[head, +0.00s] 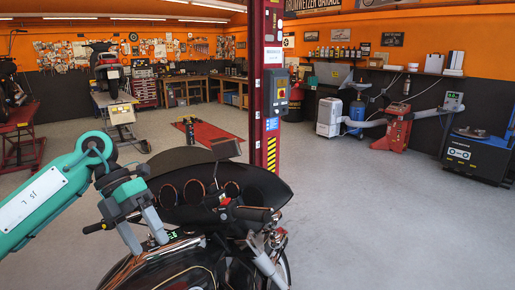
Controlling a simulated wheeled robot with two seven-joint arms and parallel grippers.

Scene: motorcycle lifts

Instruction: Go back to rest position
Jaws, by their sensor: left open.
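My teal left arm comes in from the left edge. Its gripper (147,242) points down beside the left handlebar of a black motorcycle, with its two grey fingers apart and nothing seen between them. I cannot tell whether the fingers touch the bike. The motorcycle (265,190) stands close in front of me, with round gauges under its dark fairing. Its lower part is cut off by the bottom edge. My right gripper does not show clearly.
A dark red lift post (271,70) with a control box stands just beyond the motorcycle. A red floor lift (208,135) lies behind. A scooter (105,68) stands on a lift at the back left. Machines (395,127) line the right wall. The grey floor at the right is clear.

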